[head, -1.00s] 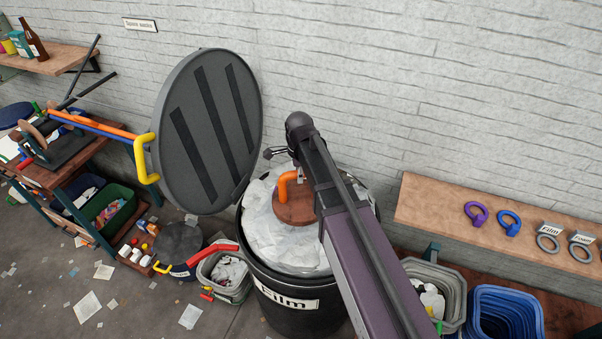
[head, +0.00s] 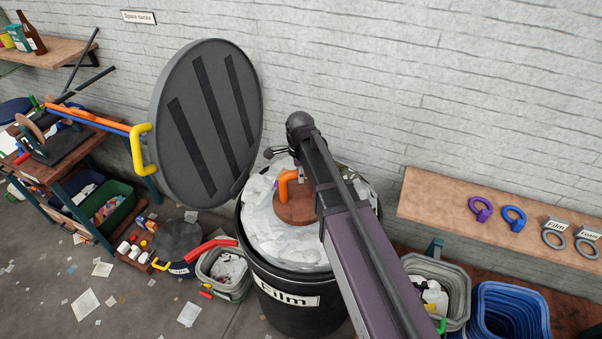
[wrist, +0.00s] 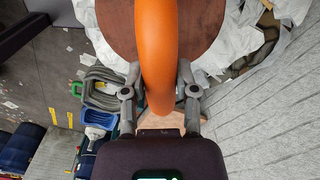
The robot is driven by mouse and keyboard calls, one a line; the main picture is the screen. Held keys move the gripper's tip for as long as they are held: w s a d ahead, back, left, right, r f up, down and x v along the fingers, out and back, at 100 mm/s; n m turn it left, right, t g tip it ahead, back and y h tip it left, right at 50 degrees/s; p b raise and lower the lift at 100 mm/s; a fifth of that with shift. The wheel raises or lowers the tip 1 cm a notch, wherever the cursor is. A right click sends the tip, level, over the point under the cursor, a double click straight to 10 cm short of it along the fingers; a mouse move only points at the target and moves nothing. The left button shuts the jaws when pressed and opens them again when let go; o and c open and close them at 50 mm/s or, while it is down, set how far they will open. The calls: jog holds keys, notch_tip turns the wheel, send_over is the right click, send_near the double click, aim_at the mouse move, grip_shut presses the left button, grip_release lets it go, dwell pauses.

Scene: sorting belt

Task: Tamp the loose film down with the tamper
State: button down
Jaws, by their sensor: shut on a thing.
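The tamper has a round brown plate (head: 296,207) and an orange handle (head: 284,184). In the head view it sits on the white loose film (head: 272,238) inside the black bin labelled Film (head: 292,302). My gripper (wrist: 160,100) is shut on the orange handle (wrist: 158,45), with one finger on each side, in the wrist view. The brown plate also shows beyond the handle there (wrist: 110,22). In the head view my arm hides the gripper's fingers and the right part of the film. Whether the plate presses into the film cannot be told.
The bin's grey lid (head: 207,122) with a yellow handle stands open at the left against the wall. A grey bin (head: 440,275) and blue bins (head: 505,310) stand to the right. A wooden shelf (head: 440,200) with rings is on the wall. Paper scraps litter the floor.

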jog(key=b, duration=0.5)
send_over(300, 198)
jog(key=shift+f, duration=3)
jog(key=shift+d+f+b, duration=0.1)
jog(key=shift+f+b, duration=3.75)
jog(key=shift+b, duration=0.25)
jog(key=shift+r, duration=0.2)
jog(key=shift+r+p, duration=2.2)
jog(key=shift+p, duration=0.2)
